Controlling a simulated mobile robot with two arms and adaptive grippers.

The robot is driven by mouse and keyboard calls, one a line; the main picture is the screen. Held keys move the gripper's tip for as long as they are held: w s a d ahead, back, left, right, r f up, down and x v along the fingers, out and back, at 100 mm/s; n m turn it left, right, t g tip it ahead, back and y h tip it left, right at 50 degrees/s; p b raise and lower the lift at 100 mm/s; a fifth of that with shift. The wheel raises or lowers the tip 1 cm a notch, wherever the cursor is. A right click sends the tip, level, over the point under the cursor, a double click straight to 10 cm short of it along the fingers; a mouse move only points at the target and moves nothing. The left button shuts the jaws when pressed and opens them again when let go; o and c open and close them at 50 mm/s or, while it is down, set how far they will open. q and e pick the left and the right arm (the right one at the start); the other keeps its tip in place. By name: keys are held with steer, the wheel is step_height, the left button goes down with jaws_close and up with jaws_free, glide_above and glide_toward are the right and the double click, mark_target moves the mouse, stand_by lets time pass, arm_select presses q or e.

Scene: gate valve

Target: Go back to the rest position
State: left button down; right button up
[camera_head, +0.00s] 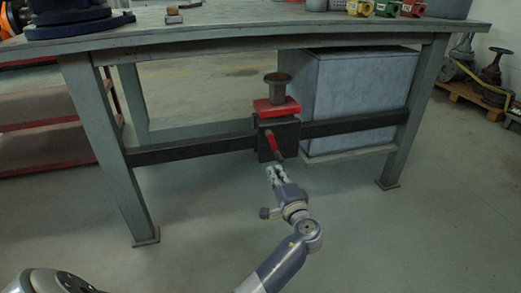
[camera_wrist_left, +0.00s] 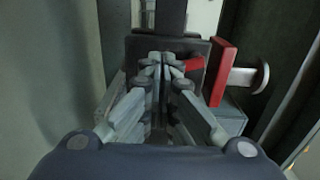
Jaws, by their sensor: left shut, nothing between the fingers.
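The valve assembly sits on a black crossbar under the workbench. It has a dark block (camera_head: 287,135), a red plate (camera_head: 276,107) and a rusty flanged stem (camera_head: 277,85) on top. A red lever (camera_head: 273,146) hangs at the front of the block. My left gripper (camera_head: 275,171) is just below and in front of the lever, shut and empty, with a small gap showing. In the left wrist view, the fingers (camera_wrist_left: 161,66) point at the dark block, with the red lever (camera_wrist_left: 194,64) and red plate (camera_wrist_left: 222,70) to their right. My right gripper is not in view.
The workbench (camera_head: 215,38) spans the scene, with its legs left and right. A grey cabinet (camera_head: 365,95) hangs under it at the right. A red-edged shelf (camera_head: 45,125) stands at the left. A pallet (camera_head: 470,93) with metal parts is at the far right. The front floor is clear.

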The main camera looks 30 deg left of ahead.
arm_select(q)
steer(key=shift+s+d, duration=0.3)
steer(key=shift+d, duration=0.1)
